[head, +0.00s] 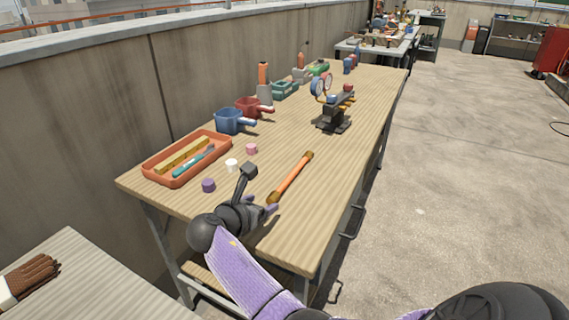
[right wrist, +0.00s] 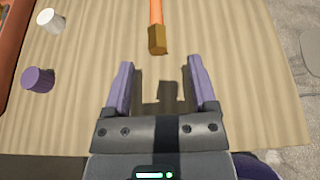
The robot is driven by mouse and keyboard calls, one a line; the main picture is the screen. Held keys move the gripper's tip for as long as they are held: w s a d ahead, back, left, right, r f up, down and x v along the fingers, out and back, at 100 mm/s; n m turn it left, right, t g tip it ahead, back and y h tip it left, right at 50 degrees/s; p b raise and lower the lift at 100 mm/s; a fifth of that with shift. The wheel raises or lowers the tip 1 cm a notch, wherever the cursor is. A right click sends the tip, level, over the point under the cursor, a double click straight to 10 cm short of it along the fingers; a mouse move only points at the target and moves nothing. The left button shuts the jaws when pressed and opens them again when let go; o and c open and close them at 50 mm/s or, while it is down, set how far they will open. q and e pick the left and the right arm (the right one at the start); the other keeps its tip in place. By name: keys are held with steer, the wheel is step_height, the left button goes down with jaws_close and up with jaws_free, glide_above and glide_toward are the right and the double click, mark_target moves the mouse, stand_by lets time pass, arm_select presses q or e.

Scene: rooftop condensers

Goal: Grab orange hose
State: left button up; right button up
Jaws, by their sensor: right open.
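The orange hose (head: 292,177) is a short straight piece with brass-coloured ends, lying on the wooden table (head: 345,180) near its front right edge. In the right wrist view the orange hose (right wrist: 156,12) runs up out of the picture, its near brass end just ahead of the fingertips. My right gripper (head: 262,202) is above the near end of the table, just short of the hose's near end. Its purple fingers (right wrist: 160,63) are spread with nothing between them, lined up with the hose. My left gripper is not in view.
Left of the hose are a purple cap (head: 208,185), a white cap (head: 232,165) and a pink cap (head: 251,149). A gauge manifold (head: 335,110) stands farther back. The table right around the hose is clear.

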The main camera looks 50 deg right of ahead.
mark_target(274, 193)
steer(key=b+x, duration=0.5)
steer(key=x, duration=0.2)
steer(key=shift+w+d, duration=0.1)
steer(key=shift+w, duration=0.15)
steer(key=shift+w+d, duration=0.1)
steer(key=shift+d, duration=0.1)
steer(key=shift+r, duration=0.25)
steer(key=shift+c, duration=1)
steer(key=c, duration=0.7)
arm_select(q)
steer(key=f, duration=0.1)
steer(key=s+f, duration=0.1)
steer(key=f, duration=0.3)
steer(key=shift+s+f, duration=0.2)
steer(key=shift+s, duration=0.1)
arm_select(e)
jaws_close()
